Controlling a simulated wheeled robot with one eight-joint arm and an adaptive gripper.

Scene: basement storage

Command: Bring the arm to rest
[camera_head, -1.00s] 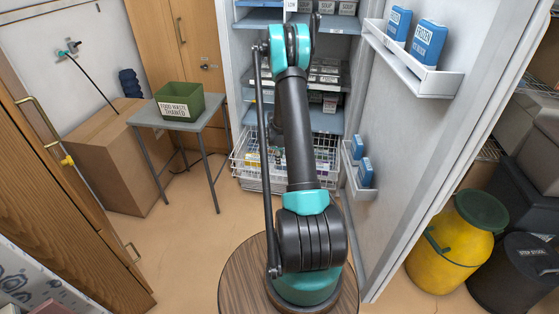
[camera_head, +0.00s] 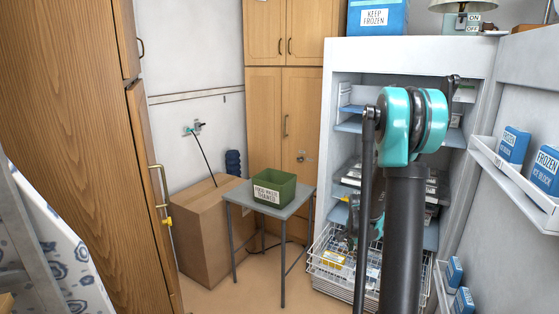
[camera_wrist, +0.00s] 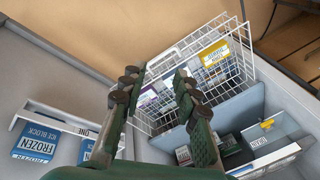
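My gripper (camera_wrist: 158,78) shows in the wrist view with its two dark fingers apart and nothing between them. It points toward a white wire basket (camera_wrist: 222,58) holding several labelled packets. In the head view my arm rises at the right, in front of the open freezer (camera_head: 342,130). My gripper is mostly hidden there behind the arm, above the basket (camera_head: 330,268). Whether the gripper touches the basket or a shelf cannot be told.
The open freezer door (camera_head: 520,95) stands close on the right, with racks of blue ice blocks (camera_head: 513,145). A green bin (camera_head: 274,187) stands on a small grey table (camera_head: 300,203). A cardboard box (camera_head: 205,225) is beside it. A wooden cabinet (camera_head: 75,110) is at the left.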

